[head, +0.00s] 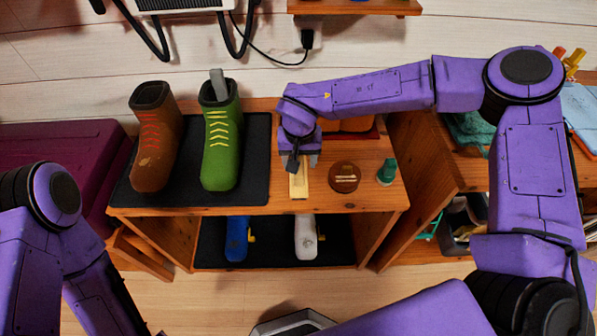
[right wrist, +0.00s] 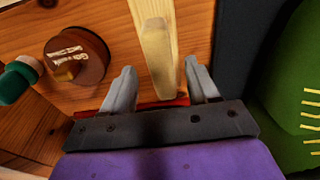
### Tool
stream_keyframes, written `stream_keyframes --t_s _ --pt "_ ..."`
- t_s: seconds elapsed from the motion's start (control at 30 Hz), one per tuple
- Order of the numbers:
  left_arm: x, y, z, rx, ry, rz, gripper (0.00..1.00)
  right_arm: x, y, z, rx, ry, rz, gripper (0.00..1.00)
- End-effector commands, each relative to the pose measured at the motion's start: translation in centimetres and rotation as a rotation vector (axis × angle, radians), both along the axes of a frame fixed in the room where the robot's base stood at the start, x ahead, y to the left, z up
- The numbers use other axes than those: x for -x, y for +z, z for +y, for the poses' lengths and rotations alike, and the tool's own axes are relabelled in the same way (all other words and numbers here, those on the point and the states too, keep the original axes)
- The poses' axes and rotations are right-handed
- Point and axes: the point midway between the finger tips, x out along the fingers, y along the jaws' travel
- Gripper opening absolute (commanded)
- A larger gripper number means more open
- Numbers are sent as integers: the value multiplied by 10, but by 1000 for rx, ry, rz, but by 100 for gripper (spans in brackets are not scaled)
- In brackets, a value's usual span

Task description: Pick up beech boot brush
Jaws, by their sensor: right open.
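The beech boot brush (head: 299,184) is a pale wooden bar lying on the top of the wooden bench, right of the dark mat. Its far part is hidden under my right gripper (head: 301,161). In the right wrist view the brush (right wrist: 157,50) shows as a long pale piece running up between the two grey fingers. My right gripper (right wrist: 161,70) is open and empty, with one finger on each side of the brush in that picture. I cannot tell how far above the brush the fingertips are. My left gripper is out of view; only the left arm shows.
A round brown tin (head: 344,177) and a green bottle (head: 387,171) stand right of the brush. A green boot (head: 221,140) and a brown boot (head: 153,140) stand on the dark mat (head: 258,180) to the left. The shelf below holds blue and white shoes.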

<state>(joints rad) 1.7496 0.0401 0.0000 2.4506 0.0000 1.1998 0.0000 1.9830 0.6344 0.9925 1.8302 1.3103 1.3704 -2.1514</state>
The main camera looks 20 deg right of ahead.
Motion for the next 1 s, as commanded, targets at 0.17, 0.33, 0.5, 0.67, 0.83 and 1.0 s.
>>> stream_keyframes --t_s 0.17,0.33,0.5,0.67,0.83,1.0 --pt "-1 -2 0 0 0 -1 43 -4 -26 0 0 -1 2 60" --pt "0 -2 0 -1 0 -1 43 -4 -27 0 1 -1 0 60" --pt "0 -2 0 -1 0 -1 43 -4 -27 0 1 -1 0 24" --pt "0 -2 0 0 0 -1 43 -4 -27 0 0 -1 0 0" --pt "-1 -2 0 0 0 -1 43 -4 -27 0 0 -1 0 0" --pt "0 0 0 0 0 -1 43 -5 -14 0 0 0 -3 0"
